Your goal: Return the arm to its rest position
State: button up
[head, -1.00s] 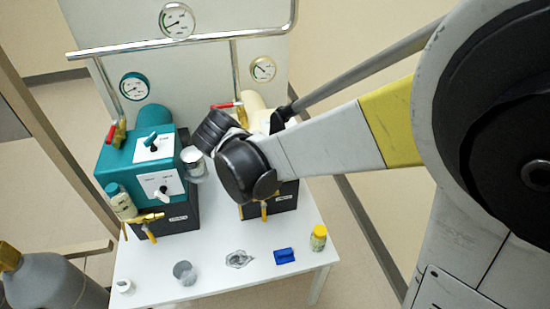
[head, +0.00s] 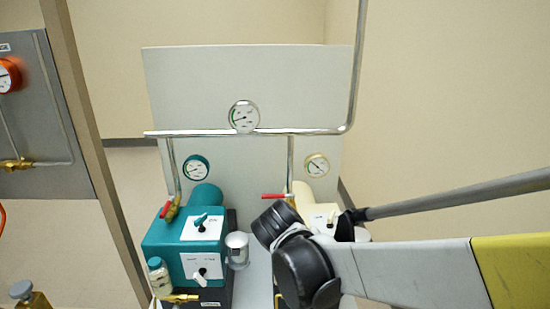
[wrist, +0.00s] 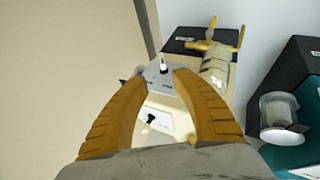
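My arm reaches in from the right in the head view, and its dark wrist joint (head: 303,272) is in front of the cream unit (head: 318,215). The fingers are hidden in the head view. In the wrist view my gripper (wrist: 165,77) shows two orange fingers with a clear gap between the tips and nothing held. Beyond the fingers is the cream unit's panel (wrist: 175,118) with its switches. I cannot tell how far the fingers are from it.
A pipe (head: 215,133) with a gauge (head: 243,116) runs above. Open wall space lies at upper right.

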jog(key=s+d+r+t+y, duration=0.1)
jog(key=s+d+r+y, duration=0.1)
jog(key=s, duration=0.5)
jog(key=s+d+r+m+t+y, duration=0.1)
jog(key=s+d+r+y, duration=0.1)
jog(key=s, duration=0.5)
jog(key=shift+s+d+r+t+y, duration=0.35)
jog(key=shift+d+y, duration=0.25)
jog(key=shift+d, duration=0.2)
